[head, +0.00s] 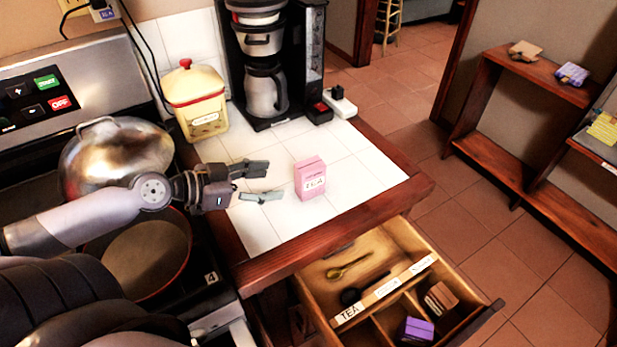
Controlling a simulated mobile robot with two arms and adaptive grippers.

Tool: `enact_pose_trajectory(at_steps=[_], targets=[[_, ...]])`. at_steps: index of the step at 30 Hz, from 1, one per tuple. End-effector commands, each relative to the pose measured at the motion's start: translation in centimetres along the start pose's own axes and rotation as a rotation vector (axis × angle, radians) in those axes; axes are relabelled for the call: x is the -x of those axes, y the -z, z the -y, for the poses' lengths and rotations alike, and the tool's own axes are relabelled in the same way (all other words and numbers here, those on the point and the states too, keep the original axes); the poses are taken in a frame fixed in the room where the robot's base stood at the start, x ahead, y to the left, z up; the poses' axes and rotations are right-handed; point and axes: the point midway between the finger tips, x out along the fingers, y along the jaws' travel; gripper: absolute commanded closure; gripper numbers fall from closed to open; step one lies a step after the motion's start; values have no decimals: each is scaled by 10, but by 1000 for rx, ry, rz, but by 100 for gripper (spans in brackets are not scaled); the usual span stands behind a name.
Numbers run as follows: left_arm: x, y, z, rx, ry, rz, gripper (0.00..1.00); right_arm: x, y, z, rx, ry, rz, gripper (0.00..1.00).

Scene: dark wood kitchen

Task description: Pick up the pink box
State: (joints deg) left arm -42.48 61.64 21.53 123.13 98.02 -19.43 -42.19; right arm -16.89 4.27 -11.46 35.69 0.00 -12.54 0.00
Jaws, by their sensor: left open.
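My left gripper (272,182) comes in from the left at about the box's height in the picture. Its two fingers are spread and empty, with the fingertips pointing toward the box and a small gap between them and it. My right gripper does not show.
A coffee maker (272,60) and a yellow canister (196,103) stand behind on the counter. A metal bowl (117,155) and a pot (150,262) are on the stove at left. Below the counter, an open drawer (405,250) holds spoons and small boxes.

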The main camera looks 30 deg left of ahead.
Motion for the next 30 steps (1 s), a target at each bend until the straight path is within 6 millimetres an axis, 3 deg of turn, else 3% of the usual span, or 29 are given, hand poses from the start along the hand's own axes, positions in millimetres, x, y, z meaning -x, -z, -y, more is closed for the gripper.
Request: enact_pose_trajectory(at_steps=[3, 8, 30], targets=[[-5, -10, 0, 0, 0, -1, 42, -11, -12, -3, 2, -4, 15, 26], [-6, -12, 0, -1, 1, -2, 42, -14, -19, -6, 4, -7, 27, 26], [-61, -9, 3, 3, 5, -7, 42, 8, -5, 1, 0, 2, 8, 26]])
